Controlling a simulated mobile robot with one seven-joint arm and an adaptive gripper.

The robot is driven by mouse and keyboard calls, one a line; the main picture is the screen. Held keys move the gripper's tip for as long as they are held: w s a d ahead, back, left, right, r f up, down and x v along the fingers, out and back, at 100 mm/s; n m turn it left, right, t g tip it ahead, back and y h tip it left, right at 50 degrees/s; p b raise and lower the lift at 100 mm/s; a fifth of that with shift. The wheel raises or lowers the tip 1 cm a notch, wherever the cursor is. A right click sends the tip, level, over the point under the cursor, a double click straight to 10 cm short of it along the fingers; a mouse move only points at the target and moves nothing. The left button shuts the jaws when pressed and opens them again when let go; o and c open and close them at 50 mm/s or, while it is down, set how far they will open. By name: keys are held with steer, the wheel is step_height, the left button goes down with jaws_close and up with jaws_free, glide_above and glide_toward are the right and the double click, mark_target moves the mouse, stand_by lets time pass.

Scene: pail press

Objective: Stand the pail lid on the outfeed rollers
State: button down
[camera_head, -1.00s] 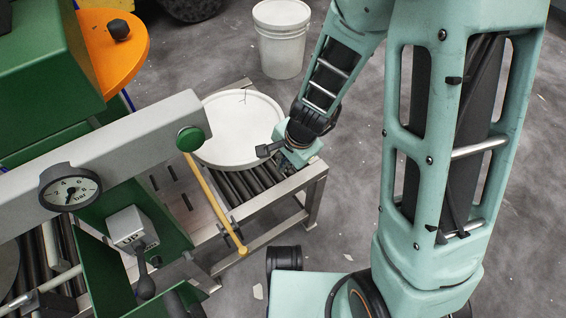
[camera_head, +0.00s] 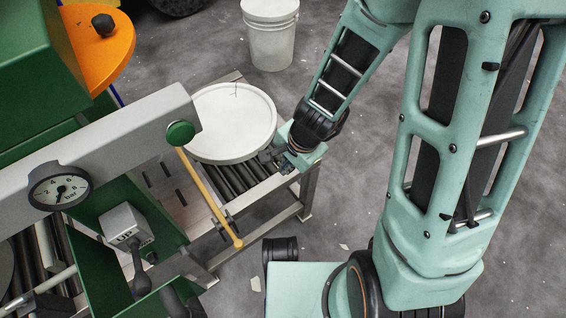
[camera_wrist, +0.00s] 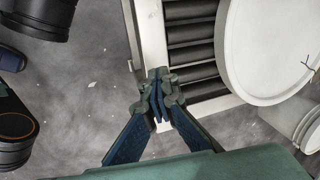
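The white round pail lid (camera_head: 232,118) lies flat, as far as I can tell, over the outfeed rollers (camera_head: 240,178), with a small dark crack-like mark near its far edge. In the wrist view the lid (camera_wrist: 272,45) is at upper right, covering part of the rollers (camera_wrist: 190,50). My gripper (camera_head: 281,160) is just right of the lid's near edge, small in the head view. In the wrist view my gripper (camera_wrist: 158,92) has its fingertips together over the metal side rail (camera_wrist: 152,35). I see nothing between them, and a gap separates them from the lid.
A white pail (camera_head: 271,40) stands on the floor behind the rollers. The green press with its grey beam (camera_head: 100,155), pressure gauge (camera_head: 60,188) and yellow lever (camera_head: 210,200) fills the left. An orange disc (camera_head: 95,45) is at upper left.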

steer(key=c, duration=2.7)
jaws_free()
steer(key=shift+c, duration=0.2)
steer(key=o, duration=0.8)
steer(key=shift+s, duration=0.1)
step_height(320, 180, up, 8)
steer(key=p, duration=0.7)
steer(key=shift+p, duration=0.35)
